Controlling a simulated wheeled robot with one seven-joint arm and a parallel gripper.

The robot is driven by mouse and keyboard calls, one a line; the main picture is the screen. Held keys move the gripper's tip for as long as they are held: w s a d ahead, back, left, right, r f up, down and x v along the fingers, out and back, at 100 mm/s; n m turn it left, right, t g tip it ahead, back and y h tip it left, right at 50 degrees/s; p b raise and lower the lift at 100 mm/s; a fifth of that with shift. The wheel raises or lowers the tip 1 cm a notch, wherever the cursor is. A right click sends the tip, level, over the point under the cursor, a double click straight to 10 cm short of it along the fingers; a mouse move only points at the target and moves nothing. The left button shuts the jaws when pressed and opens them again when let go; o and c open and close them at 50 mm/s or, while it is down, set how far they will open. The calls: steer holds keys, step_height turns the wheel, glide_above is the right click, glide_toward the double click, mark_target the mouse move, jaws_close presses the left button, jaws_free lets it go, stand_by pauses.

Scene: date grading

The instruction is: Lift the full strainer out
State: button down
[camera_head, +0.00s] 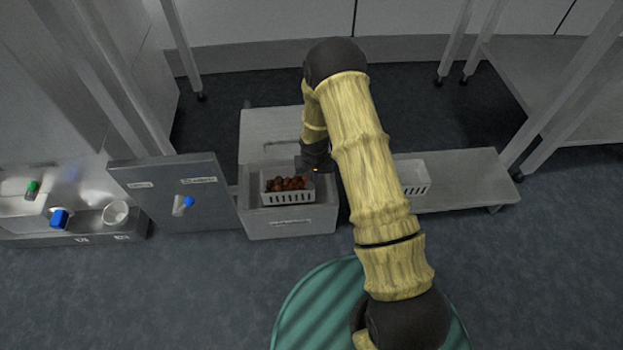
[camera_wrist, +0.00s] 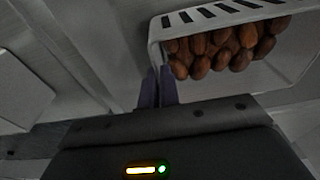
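The strainer (camera_head: 290,198) is a white slotted basket filled with brown dates (camera_head: 287,184). It is at the mouth of a grey tub (camera_head: 290,225) with a label on its front; I cannot tell how far it is raised. My gripper (camera_head: 304,172) comes down at the strainer's back right side. In the wrist view, my two purple-grey fingers (camera_wrist: 158,87) are close together, one on each side of the strainer's thin wall (camera_wrist: 156,55). The dates (camera_wrist: 225,48) sit inside beside them. The pinch point is partly hidden.
A grey lid or cover (camera_head: 270,128) lies behind the tub. Another white basket (camera_head: 414,177) stands on a low shelf (camera_head: 465,178) at right. A panel with a blue-tipped tap (camera_head: 185,204) adjoins the tub at left. A white cup (camera_head: 115,213) stands farther left. Table legs rise behind.

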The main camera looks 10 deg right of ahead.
step_height(320, 180, up, 16)
steer(key=p, duration=0.8)
steer(key=shift+p, duration=0.3)
steer(key=shift+r, duration=0.1)
